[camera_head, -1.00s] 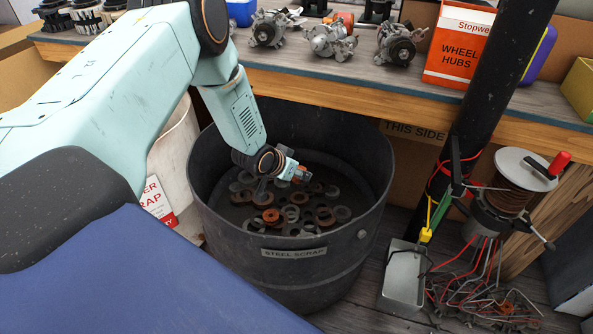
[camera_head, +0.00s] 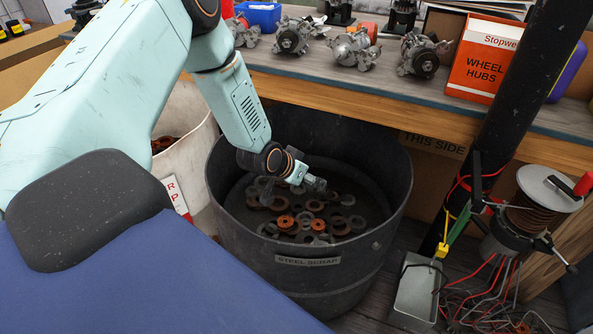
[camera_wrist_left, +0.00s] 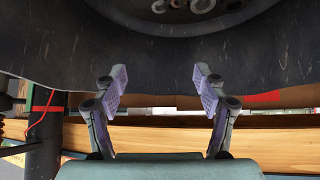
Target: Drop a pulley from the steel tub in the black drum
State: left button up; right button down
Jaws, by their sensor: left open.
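The black drum (camera_head: 225,215), labelled STEEL SCRAP, stands on the floor in front of the bench. Rings and pulley-like discs lie on its bottom, some grey, some orange-brown (camera_head: 287,221). My left gripper (camera_head: 316,185) reaches inside the drum's rim, above these parts. In the left wrist view my left gripper (camera_wrist_left: 160,88) is open with nothing between its fingers; the drum's dark wall (camera_wrist_left: 160,55) is beyond it. A small grey metal tub (camera_head: 416,290) stands right of the drum; I see no pulley in it. My right gripper is out of view.
A whitish bin (camera_head: 190,150) stands left of the drum. Behind it, the bench (camera_head: 390,95) carries several alternator parts (camera_head: 353,50) and a WHEEL HUBS box (camera_head: 484,68). A black post (camera_head: 508,115), wire spool (camera_head: 530,215) and loose red wires (camera_head: 490,290) are at right.

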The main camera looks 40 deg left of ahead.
pick_arm(q)
jog(key=v, duration=0.7)
jog(key=shift+s+r, duration=0.1)
dwell(0.9)
